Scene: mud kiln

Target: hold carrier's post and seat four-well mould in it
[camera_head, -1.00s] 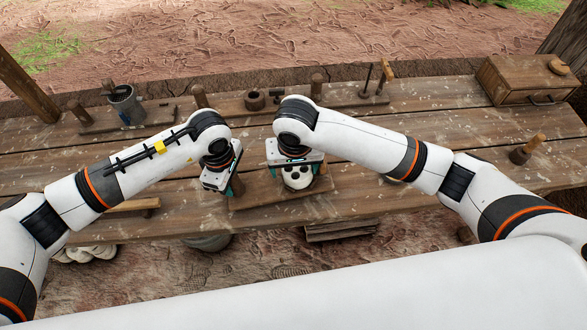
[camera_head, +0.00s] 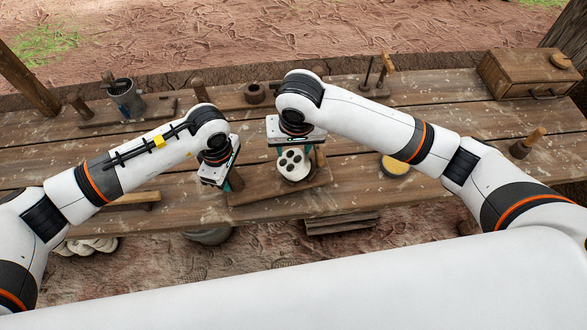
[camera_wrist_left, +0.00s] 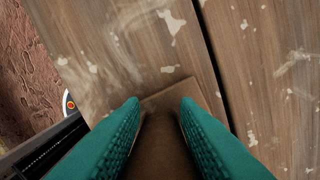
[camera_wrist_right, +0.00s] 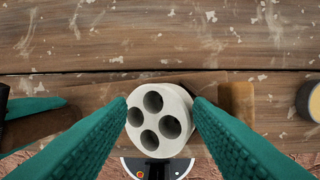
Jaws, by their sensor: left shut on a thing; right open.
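The four-well mould (camera_head: 293,166) is a pale round block with four dark holes; it also shows in the right wrist view (camera_wrist_right: 159,119). It is at the wooden carrier (camera_head: 262,193); I cannot tell whether it is fully down in it. My left gripper (camera_head: 233,184) is shut on the carrier's post (camera_wrist_left: 158,150) at its left end, partly hidden by the fingers. My right gripper (camera_head: 296,150) is open above the mould, its green fingers on either side of it (camera_wrist_right: 160,100). A wooden block (camera_wrist_right: 238,103) stands right of the mould.
A yellow-filled round dish (camera_head: 396,165) lies right of the carrier. The bench (camera_head: 430,110) has free room at the right.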

